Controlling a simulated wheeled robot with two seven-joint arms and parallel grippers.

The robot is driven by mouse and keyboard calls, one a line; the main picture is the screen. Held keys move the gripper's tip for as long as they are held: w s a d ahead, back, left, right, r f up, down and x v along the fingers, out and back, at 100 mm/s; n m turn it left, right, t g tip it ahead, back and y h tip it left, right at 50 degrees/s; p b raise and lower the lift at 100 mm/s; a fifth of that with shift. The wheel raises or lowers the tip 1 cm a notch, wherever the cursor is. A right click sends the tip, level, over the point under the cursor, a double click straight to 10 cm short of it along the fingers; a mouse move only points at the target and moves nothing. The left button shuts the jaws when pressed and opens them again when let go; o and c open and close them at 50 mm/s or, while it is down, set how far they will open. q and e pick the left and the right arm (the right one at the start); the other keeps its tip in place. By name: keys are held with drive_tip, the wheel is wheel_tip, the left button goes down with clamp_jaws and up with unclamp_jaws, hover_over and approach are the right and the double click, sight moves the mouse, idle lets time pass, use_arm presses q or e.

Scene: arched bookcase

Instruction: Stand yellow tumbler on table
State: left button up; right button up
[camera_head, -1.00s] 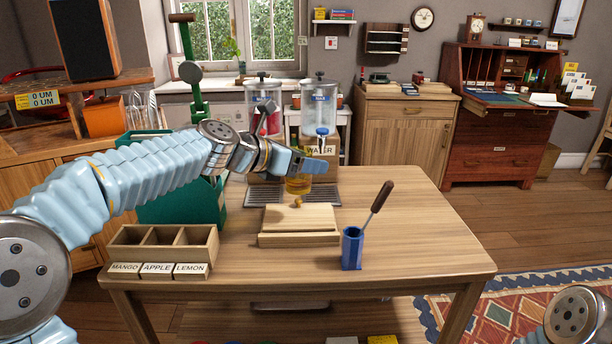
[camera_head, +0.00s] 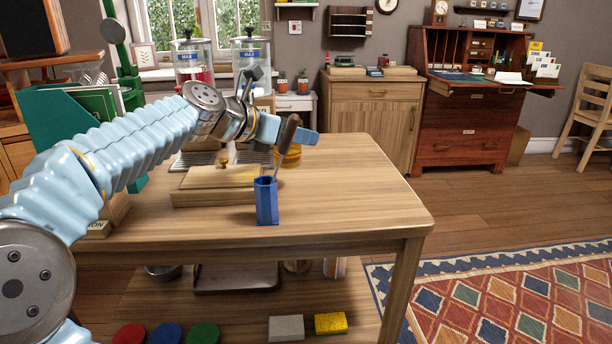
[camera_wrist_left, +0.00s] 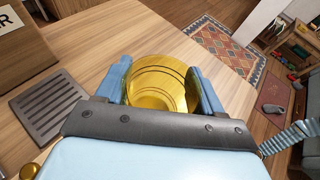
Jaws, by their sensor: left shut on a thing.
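The yellow tumbler (camera_wrist_left: 158,88) is between the two blue fingers of my left gripper (camera_wrist_left: 160,82) in the left wrist view, with its round shape seen from above. In the head view my left gripper (camera_head: 300,137) is over the right back part of the table (camera_head: 345,190), shut on the tumbler (camera_head: 290,156). Only part of the tumbler shows there, below the fingers and behind a handled tool. I cannot tell whether its base touches the tabletop. My right gripper is out of view.
A blue holder (camera_head: 266,203) with the dark-handled tool (camera_head: 287,135) stands in front of my left gripper. A wooden board with a knob (camera_head: 215,188) lies to its left. A slatted drip tray (camera_wrist_left: 47,106) and drink dispensers (camera_head: 250,62) are behind. The table's right side is clear.

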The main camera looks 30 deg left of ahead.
sight(294, 156)
use_arm(q)
drive_tip(key=shift+f+b, duration=0.95)
drive_tip(key=shift+f, duration=1.55)
drive_tip(key=shift+f, duration=0.2)
drive_tip(key=o, duration=1.2)
drive_tip(key=shift+c, duration=0.2)
drive_tip(key=shift+r, duration=0.2)
drive_tip(key=p+v, duration=0.1)
drive_tip(key=v, duration=1.1)
drive_tip(key=shift+p, duration=0.35)
